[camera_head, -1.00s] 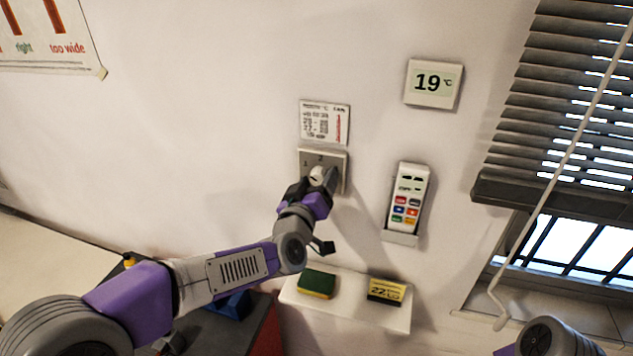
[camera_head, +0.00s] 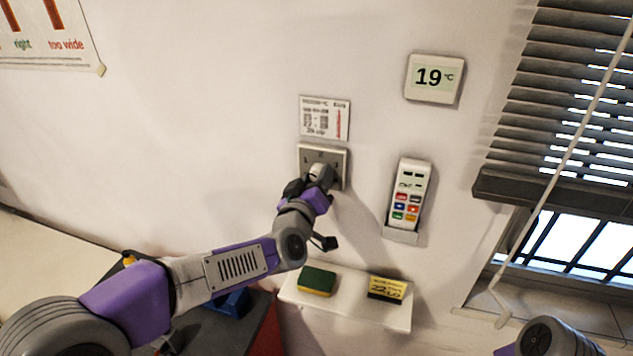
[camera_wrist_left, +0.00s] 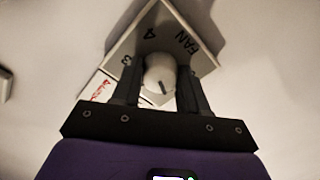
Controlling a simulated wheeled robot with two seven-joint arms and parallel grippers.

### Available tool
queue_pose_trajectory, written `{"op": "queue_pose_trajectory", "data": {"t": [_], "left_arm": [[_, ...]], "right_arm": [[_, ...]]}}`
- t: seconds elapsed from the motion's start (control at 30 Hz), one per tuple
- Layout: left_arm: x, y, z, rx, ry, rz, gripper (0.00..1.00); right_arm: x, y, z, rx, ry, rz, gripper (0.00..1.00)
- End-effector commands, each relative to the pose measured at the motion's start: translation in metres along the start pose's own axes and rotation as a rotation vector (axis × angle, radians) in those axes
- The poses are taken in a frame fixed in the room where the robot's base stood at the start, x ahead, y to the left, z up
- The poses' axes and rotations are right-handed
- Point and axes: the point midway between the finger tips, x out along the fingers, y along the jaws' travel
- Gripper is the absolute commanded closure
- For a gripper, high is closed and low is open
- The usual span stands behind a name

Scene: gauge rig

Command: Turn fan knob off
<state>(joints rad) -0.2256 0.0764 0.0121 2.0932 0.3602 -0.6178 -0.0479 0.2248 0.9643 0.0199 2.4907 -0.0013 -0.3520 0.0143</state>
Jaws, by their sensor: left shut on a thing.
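The fan knob is a pale round knob with a dark pointer line. It shows in the left wrist view (camera_wrist_left: 160,76) and partly in the head view (camera_head: 319,171). It sits on a square wall plate (camera_head: 336,156), which reads FAN with numbers around the knob in the left wrist view (camera_wrist_left: 203,62). My left gripper (camera_wrist_left: 160,88) has a dark finger on each side of the knob and is shut on it. In the head view my left gripper (camera_head: 318,180) covers much of the plate. My right gripper is not in view; only part of my right arm shows at the lower right.
A printed card (camera_head: 324,118) is above the plate. A remote (camera_head: 409,194) in a holder and a 19 °C display (camera_head: 434,78) are to the right. Below, a white shelf (camera_head: 345,298) carries a sponge (camera_head: 317,281) and a yellow-black box (camera_head: 387,289). Blinds (camera_head: 560,110) hang far right.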

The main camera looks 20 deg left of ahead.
Motion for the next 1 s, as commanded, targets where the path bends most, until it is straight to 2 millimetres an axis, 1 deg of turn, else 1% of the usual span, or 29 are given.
{"op": "queue_pose_trajectory", "data": {"t": [0.03,0.27,0.5,0.8,1.0], "left_arm": [[0.0,-0.001,0.002,-0.026,0.001,0.001,0.87],[0.0,-0.002,0.003,-0.206,0.003,0.002,0.87],[0.0,-0.001,0.003,-0.434,0.002,0.002,0.87],[0.0,0.0,0.002,-0.704,0.0,0.002,0.87],[0.0,0.0,0.001,-0.842,0.001,0.001,0.87]], "right_arm": [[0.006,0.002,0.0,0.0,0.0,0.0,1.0],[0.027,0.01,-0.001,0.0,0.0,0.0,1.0],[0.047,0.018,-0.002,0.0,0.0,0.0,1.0],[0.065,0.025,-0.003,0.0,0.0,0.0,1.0],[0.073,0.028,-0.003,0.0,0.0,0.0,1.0]]}}
